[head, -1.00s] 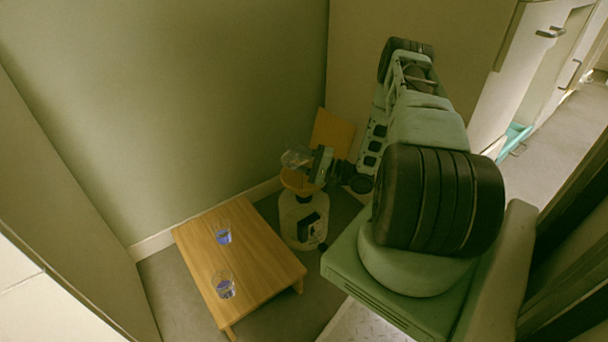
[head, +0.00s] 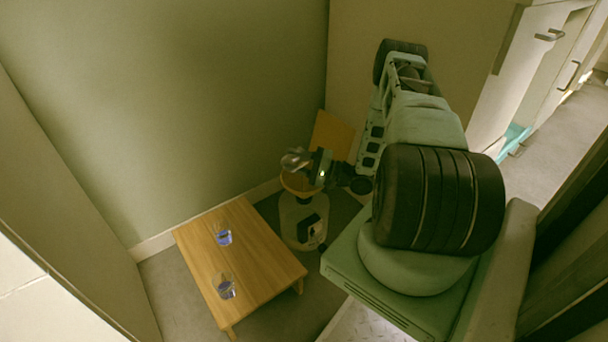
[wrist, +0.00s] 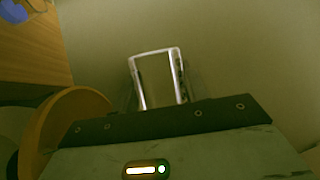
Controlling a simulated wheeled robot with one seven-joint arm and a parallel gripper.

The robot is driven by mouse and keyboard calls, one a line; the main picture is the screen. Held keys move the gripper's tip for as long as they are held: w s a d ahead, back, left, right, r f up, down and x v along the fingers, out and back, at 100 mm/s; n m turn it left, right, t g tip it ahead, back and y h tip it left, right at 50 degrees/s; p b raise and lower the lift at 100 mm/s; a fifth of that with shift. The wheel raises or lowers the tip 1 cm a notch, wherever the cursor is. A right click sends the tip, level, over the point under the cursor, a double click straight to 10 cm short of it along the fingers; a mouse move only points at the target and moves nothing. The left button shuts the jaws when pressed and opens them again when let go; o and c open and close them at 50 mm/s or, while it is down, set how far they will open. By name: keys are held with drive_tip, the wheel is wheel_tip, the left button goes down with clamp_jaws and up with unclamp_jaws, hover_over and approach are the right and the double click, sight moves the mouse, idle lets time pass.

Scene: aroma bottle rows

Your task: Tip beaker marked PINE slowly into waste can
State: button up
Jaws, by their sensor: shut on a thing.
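My gripper (head: 312,165) is shut on a clear beaker (head: 294,160), which lies well over on its side in the head view. The beaker also shows in the wrist view (wrist: 158,80) between my dark fingers, and I see no liquid in it. No PINE lettering is readable. Below the gripper stands a pale can (head: 296,226) with an orange-tan round top (head: 296,188), which I take for the waste can. The beaker is above that top. An orange-tan round edge also shows in the wrist view (wrist: 72,125). I cannot tell whether anything is pouring.
A low wooden table (head: 262,255) stands left of the can. On it are two clear beakers with blue in them, one farther back (head: 223,236) and one nearer (head: 226,288). A wooden panel (head: 332,132) leans by the wall corner behind. Walls close in the left and back.

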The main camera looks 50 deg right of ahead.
sight(290, 170)
drive_tip(key=shift+a+f+n, duration=0.1)
drive_tip(key=shift+n, duration=0.4)
drive_tip(key=shift+a+n+g+p, duration=0.3)
drive_tip(key=shift+n+g+p, duration=0.2)
drive_tip(key=shift+n+p, duration=0.2)
drive_tip(key=n+p, duration=0.1)
drive_tip(key=a+n+g+p, duration=0.1)
drive_tip(key=n, duration=0.1)
drive_tip(key=shift+s+a+f, duration=0.1)
drive_tip(key=shift+a+f, duration=0.05)
drive_tip(key=shift+f, duration=0.05)
drive_tip(key=shift+f+n+h, duration=0.3)
drive_tip(key=shift+n+h, duration=0.1)
drive_tip(key=shift+n, duration=0.1)
drive_tip(key=n, duration=0.1)
drive_tip(key=g+p, duration=0.1)
drive_tip(key=n+p, duration=0.1)
drive_tip(key=shift+a+f+n+h, duration=0.25)
drive_tip(key=shift+f+n+h, duration=0.05)
drive_tip(key=shift+f+h, duration=0.1)
drive_tip(key=shift+f+n+g+h+p, duration=0.5)
drive_tip(key=shift+f+n+h, duration=0.15)
drive_tip(key=shift+n, duration=0.35)
